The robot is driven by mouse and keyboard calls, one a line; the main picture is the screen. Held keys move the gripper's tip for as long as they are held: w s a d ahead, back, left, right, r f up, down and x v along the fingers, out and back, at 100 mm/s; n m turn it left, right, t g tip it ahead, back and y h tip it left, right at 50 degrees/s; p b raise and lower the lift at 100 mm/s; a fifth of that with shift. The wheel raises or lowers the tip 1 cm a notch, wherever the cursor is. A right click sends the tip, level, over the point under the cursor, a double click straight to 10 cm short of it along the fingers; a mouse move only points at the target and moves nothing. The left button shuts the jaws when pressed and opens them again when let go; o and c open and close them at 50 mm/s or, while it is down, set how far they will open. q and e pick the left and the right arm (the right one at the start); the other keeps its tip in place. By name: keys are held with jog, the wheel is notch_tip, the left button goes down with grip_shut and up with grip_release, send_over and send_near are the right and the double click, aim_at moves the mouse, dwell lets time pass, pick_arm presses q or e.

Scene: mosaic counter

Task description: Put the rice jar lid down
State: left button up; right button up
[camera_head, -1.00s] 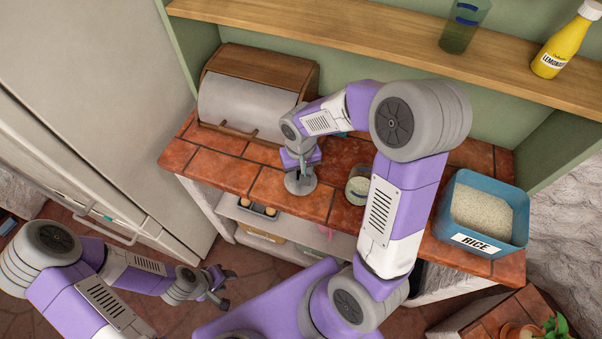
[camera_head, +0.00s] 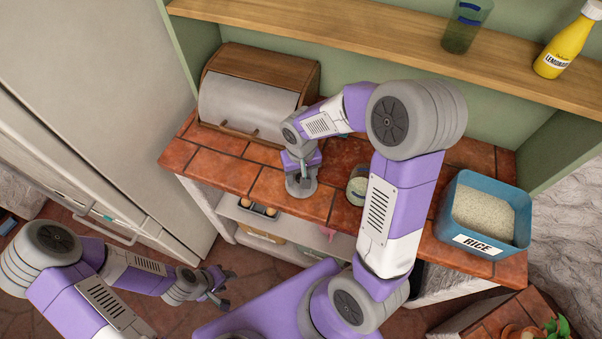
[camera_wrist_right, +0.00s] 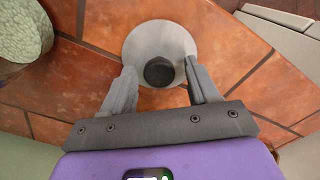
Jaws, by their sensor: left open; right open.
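The rice jar lid (camera_head: 301,188) is a grey disc lying on the tiled counter, left of the round jar (camera_head: 358,186). In the right wrist view the lid (camera_wrist_right: 142,44) shows its dark round knob (camera_wrist_right: 159,72). My right gripper (camera_wrist_right: 161,84) is open just above the lid, one finger on each side of the knob, with gaps between. In the head view my right gripper (camera_head: 300,165) hides part of the lid. The jar (camera_wrist_right: 22,32), with pale contents, is at the wrist view's top left. My left gripper (camera_head: 222,288) is open and empty, low beside the counter.
A blue bin marked RICE (camera_head: 489,212) stands at the counter's right end. A wooden bread box (camera_head: 258,88) stands at the back left. A shelf (camera_head: 380,42) above holds a yellow bottle (camera_head: 566,45) and a green glass (camera_head: 466,27). Bare tiles lie left of the lid.

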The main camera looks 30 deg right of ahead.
pick_arm(q)
notch_tip(320, 180, up, 2)
jog(key=shift+r+p, duration=0.25)
jog(key=shift+p, duration=0.85)
pick_arm(e)
notch_tip(320, 180, up, 12)
jog(key=shift+r, duration=0.1)
